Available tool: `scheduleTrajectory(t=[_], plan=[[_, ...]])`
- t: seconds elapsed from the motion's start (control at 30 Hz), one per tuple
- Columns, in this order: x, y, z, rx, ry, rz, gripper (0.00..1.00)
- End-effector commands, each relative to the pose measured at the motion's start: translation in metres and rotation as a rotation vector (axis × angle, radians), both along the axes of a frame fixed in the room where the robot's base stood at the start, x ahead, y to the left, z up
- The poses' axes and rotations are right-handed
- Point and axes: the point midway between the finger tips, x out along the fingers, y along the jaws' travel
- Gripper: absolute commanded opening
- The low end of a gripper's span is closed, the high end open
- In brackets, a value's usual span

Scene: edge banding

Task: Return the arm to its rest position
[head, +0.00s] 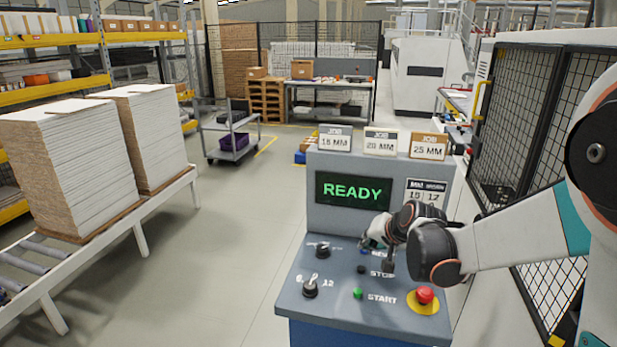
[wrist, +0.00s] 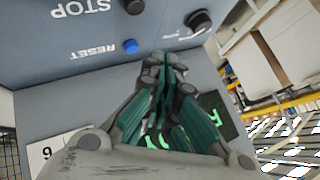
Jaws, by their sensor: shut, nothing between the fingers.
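My arm reaches in from the right in the head view, and my gripper (head: 364,246) is over the upper part of the control console (head: 325,292). In the wrist view my gripper (wrist: 165,58) has its fingers together with nothing between them. The blue RESET button (wrist: 130,46) is close beside the fingertips in the wrist view; I cannot tell whether they touch the panel. The screen (head: 352,191) reads READY in green. The green START button (head: 357,293) and the red emergency stop (head: 425,295) are on the console's near part.
Three job cards (head: 380,142) stand on top of the console. A black mesh fence (head: 535,120) is close on the right. Stacks of boards (head: 75,165) sit on a roller conveyor (head: 110,240) at the left. The floor (head: 225,240) between conveyor and console is clear.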

Motion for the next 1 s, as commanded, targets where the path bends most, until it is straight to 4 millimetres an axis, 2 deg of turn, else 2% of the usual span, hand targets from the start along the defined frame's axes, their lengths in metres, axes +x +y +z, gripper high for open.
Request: scheduleTrajectory(t=[0.3,0.5,0.73,1.0], plan=[[-0.087,0.012,0.038,-0.135,0.023,0.078,0.0],[-0.147,0.015,0.049,-0.227,0.037,0.128,0.0],[-0.218,0.016,0.048,-0.329,0.055,0.187,0.0],[-0.293,0.012,0.029,-0.445,0.074,0.252,0.0]])
